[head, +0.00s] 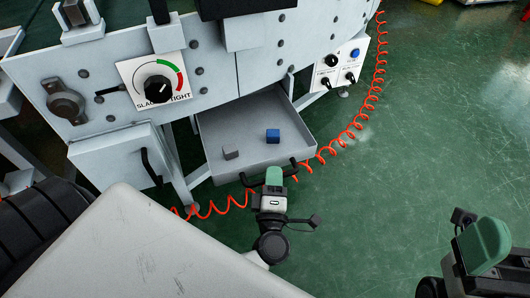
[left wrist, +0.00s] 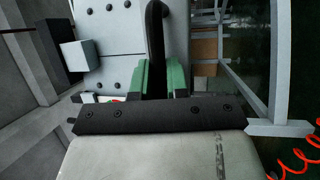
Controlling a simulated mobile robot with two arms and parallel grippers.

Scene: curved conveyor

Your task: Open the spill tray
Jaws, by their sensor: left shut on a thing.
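The spill tray (head: 250,122) is a shallow grey drawer below the conveyor's side, standing out from under it with its inside in view. A grey block (head: 231,154) and a blue block (head: 272,135) lie in it. Its black bar handle (head: 254,184) is on the front edge. My left gripper (head: 273,176) is shut on this handle. In the left wrist view the dark handle (left wrist: 156,40) stands between the green fingers (left wrist: 160,78). My right gripper (head: 484,243) is at the lower right, away from the tray; its finger gap is hidden.
An orange coiled hose (head: 357,122) runs along the floor past the tray's front right. A grey cabinet (head: 115,157) with a black handle is left of the tray. A dial panel (head: 155,85) and a button panel (head: 340,66) are on the conveyor. Green floor at right is clear.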

